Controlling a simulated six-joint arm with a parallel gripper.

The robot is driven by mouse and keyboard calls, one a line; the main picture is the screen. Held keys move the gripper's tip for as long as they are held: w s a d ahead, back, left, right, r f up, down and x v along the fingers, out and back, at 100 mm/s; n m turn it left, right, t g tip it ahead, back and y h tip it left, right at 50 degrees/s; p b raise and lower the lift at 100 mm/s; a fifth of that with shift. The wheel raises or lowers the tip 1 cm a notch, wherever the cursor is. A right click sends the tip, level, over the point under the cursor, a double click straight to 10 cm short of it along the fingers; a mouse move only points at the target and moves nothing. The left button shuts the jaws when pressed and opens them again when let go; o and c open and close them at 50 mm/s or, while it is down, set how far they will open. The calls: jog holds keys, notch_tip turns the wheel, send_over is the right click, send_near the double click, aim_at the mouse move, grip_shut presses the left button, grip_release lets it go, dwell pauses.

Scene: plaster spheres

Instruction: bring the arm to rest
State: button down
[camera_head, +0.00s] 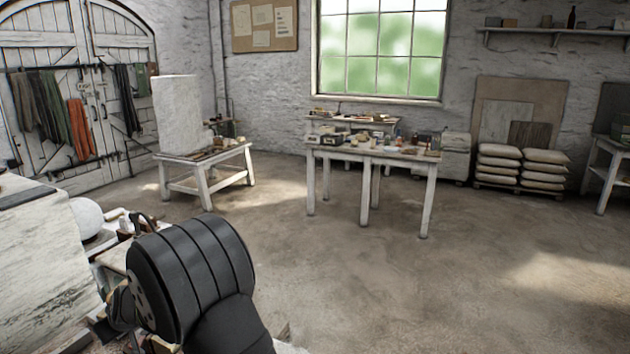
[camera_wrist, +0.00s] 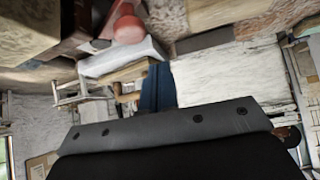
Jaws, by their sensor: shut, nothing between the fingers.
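My arm, black and rounded, fills the lower left of the head view, and its links hide part of the bench behind them. My gripper (camera_wrist: 165,130) shows along the bottom of the wrist view as a grey bar with dark round holes on a black body. It is shut with nothing in it. Its fingertips are not clear in the head view. A white plaster sphere (camera_head: 87,218) rests at the left edge of the head view, behind and left of my arm, apart from it.
A cluttered bench lies around my arm at lower left, with a pale block (camera_head: 40,265) beside it. A worktable (camera_head: 372,157) with small items and a low stand (camera_head: 205,160) with a white slab stand farther back. The floor (camera_head: 430,290) at right is clear. The wrist view is upside down.

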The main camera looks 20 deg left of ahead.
jog(key=shift+d+f, duration=0.2)
jog(key=shift+f, duration=0.3)
jog(key=shift+w+d+f, duration=0.1)
jog(key=shift+d, duration=1.35)
